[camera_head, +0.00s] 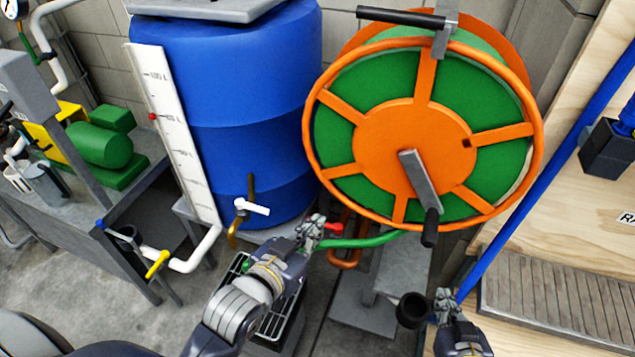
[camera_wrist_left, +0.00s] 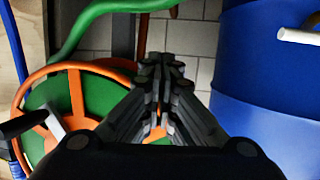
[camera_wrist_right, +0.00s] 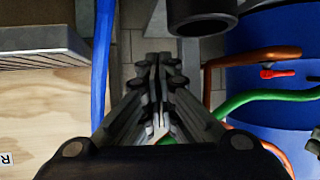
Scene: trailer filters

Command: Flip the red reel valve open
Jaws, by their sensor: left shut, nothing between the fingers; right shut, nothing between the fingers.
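The red reel valve handle (camera_head: 334,228) is small and sits low between the blue barrel and the hose reel, above the green hose (camera_head: 365,241). It also shows in the right wrist view (camera_wrist_right: 277,73), lying roughly level beside a copper-coloured pipe (camera_wrist_right: 252,58). My left gripper (camera_head: 314,226) is shut and empty, its tips just left of the red handle in the head view; I cannot tell whether they touch. The left wrist view shows its closed fingers (camera_wrist_left: 161,68) but not the handle. My right gripper (camera_head: 445,298) is shut and empty, lower right of the reel.
The large orange and green reel (camera_head: 412,142), with its crank (camera_head: 420,185), stands above and right of my left gripper. The blue barrel (camera_head: 235,110) has a white-handled valve (camera_head: 254,207). A blue pipe (camera_head: 535,178) and wooden wall (camera_head: 560,215) flank my right gripper.

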